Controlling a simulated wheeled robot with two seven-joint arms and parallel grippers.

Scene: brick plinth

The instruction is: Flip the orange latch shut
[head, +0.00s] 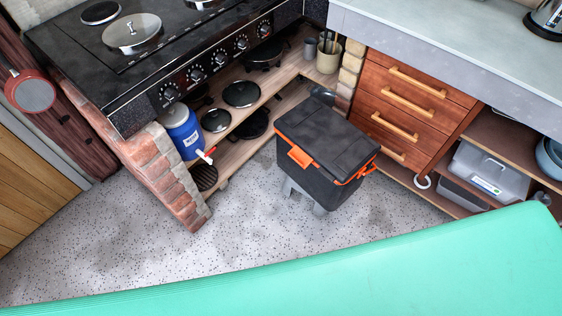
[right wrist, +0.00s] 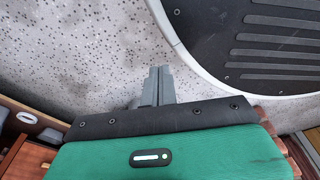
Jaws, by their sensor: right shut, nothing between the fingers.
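A black cooler box (head: 322,150) with its lid down stands on a low grey support (head: 318,209) in the middle of the head view. An orange latch (head: 299,157) sits at the upper edge of its front face and seems to stick out from it; its exact angle is too small to tell. Orange trim or a handle (head: 362,172) shows at the box's right side. My right gripper (right wrist: 159,69) shows in the right wrist view with its grey fingers together and empty over speckled floor. The latch is not in that view. My left gripper is in neither view.
A black stove (head: 150,50) on brick supports (head: 165,175) stands behind left, with pans and a blue container (head: 184,134) on shelves below. A wooden drawer unit (head: 408,105) stands close right of the box. Speckled floor (head: 120,240) is clear in front and left.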

